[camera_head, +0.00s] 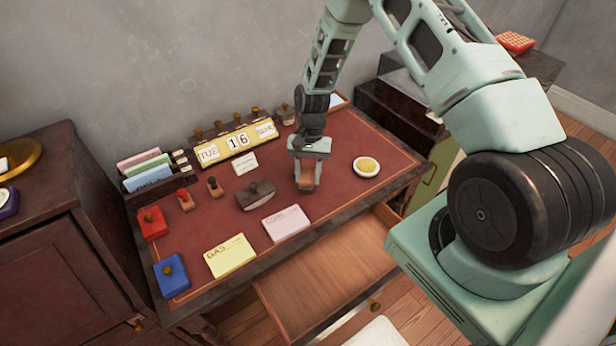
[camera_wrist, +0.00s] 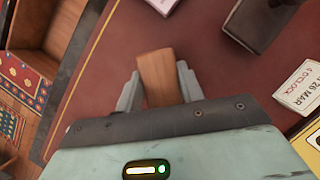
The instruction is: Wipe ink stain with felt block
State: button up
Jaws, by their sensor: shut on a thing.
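My gripper (camera_head: 306,180) is over the red leather desk top (camera_head: 335,185), right of the middle. It is shut on a brown wooden block, which I take to be the felt block (camera_head: 305,172). In the wrist view the block (camera_wrist: 157,72) sits between the two fingers of my gripper (camera_wrist: 158,90). I see its wood-coloured side; any felt face is hidden underneath. I cannot tell whether it touches the desk. No ink stain shows in either view; it may be hidden under the block or gripper.
A pink note (camera_head: 286,223) and yellow note (camera_head: 231,256) lie in front. A round white dish (camera_head: 367,167) is to the right. A calendar (camera_head: 237,139) stands behind. The drawer (camera_head: 325,270) is open.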

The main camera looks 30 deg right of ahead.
jog(key=shift+s+r+p, duration=0.1)
jog(key=shift+r+p, duration=1.7)
jog(key=shift+r, duration=1.1)
